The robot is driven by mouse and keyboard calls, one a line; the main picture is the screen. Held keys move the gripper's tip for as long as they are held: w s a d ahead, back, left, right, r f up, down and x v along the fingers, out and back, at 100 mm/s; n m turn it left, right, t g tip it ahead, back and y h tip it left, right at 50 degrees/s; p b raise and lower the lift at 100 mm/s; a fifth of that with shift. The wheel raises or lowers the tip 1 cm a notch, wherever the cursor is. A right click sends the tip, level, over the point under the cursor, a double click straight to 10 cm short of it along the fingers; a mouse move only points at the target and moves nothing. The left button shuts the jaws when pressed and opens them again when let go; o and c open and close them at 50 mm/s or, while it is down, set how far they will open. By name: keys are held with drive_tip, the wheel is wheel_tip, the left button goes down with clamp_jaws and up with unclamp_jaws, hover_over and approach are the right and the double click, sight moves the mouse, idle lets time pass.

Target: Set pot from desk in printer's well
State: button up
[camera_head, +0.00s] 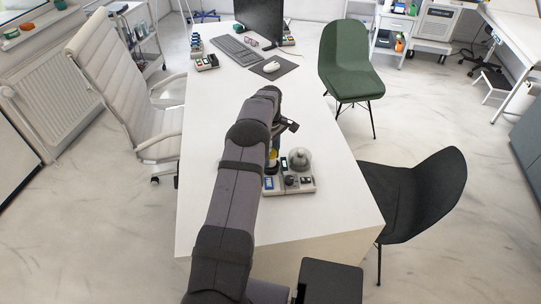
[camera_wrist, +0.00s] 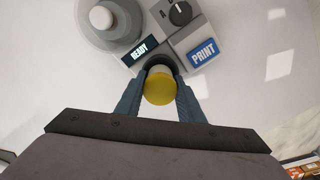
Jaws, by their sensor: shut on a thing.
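The pot, with a round yellow lid (camera_wrist: 159,90), is between the two fingers of my gripper (camera_wrist: 160,96) in the wrist view. The gripper is shut on it. In the head view the yellow lid (camera_head: 271,156) shows just right of my arm. The printer (camera_head: 305,182) is a small light-grey unit on the desk, and its PRINT key (camera_wrist: 203,53) and READY display (camera_wrist: 139,53) show in the wrist view. The dark rim of its well (camera_wrist: 158,60) shows just beyond the pot, lined up with it. I cannot tell how far the pot is inside the well.
The white desk (camera_head: 335,205) is clear around the printer. A keyboard (camera_head: 238,48), mouse (camera_head: 271,67) and monitor (camera_head: 260,18) are at the far end. A black chair (camera_head: 420,190) stands right.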

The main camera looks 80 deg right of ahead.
drive_tip(key=shift+f+b, duration=0.65)
drive_tip(key=shift+f, duration=0.2)
idle(0.6)
drive_tip(key=shift+s+a+f+b, duration=0.1)
drive_tip(key=shift+a+f+b, duration=0.35)
drive_tip(key=shift+f, duration=0.3)
idle(0.8)
drive_tip(key=o, duration=1.1)
drive_tip(key=shift+d+f, duration=0.1)
drive_tip(key=shift+d, duration=0.05)
drive_tip(key=shift+w, duration=0.2)
drive_tip(key=shift+c, duration=0.2)
drive_tip(key=shift+r+p, duration=0.3)
drive_tip(key=shift+r, duration=0.2)
drive_tip(key=shift+c, duration=0.2)
drive_tip(key=shift+o, duration=0.6)
drive_tip(key=shift+d+r+p, duration=0.15)
drive_tip(key=shift+r+p, duration=0.25)
drive_tip(key=shift+r, duration=0.35)
drive_tip(key=shift+s+d+r+p, duration=0.1)
drive_tip(key=shift+r+p, duration=1.35)
drive_tip(key=shift+r, duration=1.05)
